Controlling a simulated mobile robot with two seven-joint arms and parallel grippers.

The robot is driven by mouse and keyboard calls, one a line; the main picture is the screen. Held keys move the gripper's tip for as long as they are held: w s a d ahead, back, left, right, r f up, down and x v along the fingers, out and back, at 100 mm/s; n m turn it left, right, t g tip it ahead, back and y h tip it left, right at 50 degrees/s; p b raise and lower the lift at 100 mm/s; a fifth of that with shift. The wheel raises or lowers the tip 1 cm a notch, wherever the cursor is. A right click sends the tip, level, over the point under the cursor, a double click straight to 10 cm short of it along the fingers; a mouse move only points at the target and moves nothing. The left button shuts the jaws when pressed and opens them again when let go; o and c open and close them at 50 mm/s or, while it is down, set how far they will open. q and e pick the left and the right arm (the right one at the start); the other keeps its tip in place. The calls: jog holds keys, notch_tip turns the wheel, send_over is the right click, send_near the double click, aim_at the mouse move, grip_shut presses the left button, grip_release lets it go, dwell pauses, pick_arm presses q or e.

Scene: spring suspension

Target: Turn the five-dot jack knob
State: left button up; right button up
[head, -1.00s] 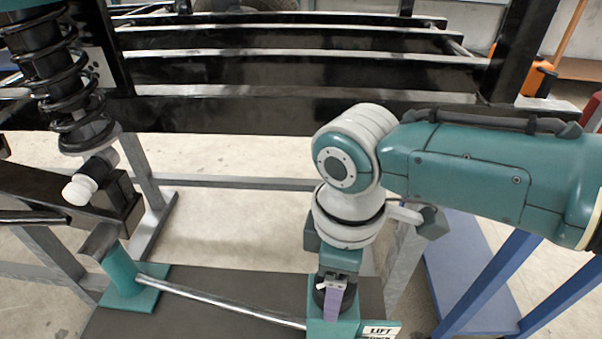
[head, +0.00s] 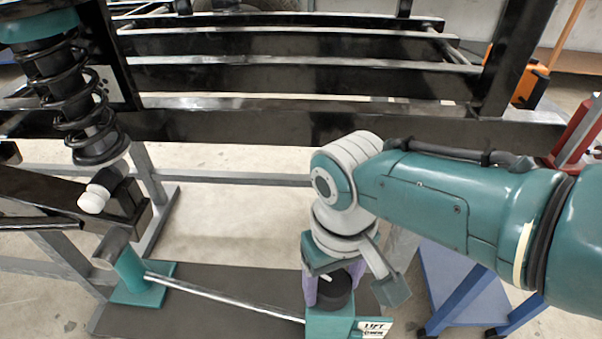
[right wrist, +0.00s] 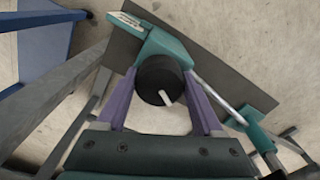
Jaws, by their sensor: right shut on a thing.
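The black round knob (head: 336,292) sits on top of a teal jack block (head: 330,325) at the lower middle of the head view. In the right wrist view the knob (right wrist: 155,75) shows a white pointer line aimed down and slightly right. My right gripper (head: 333,281) reaches down from above, with one purple finger on each side of the knob, shut on it. Both fingers of the right gripper (right wrist: 161,80) also show in the right wrist view. I see no dots on the knob. My left gripper is out of view.
A metal rod (head: 225,297) runs from the jack block to a teal post (head: 131,270) on a dark mat (head: 215,276). A label reading LIFT (head: 375,327) is beside the block. A coil spring (head: 85,110) hangs at left. A blue trolley (head: 455,285) stands at right.

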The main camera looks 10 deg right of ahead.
aim_at(332, 281)
jog(key=m, duration=0.6)
jog(key=shift+a+r+p, duration=0.1)
jog(key=shift+p, duration=0.25)
jog(key=m, duration=0.4)
jog(key=shift+w+m, duration=0.1)
jog(key=shift+m, duration=1.2)
jog(key=o, duration=1.4)
notch_tip(332, 281, up, 10)
jog(key=p, duration=0.9)
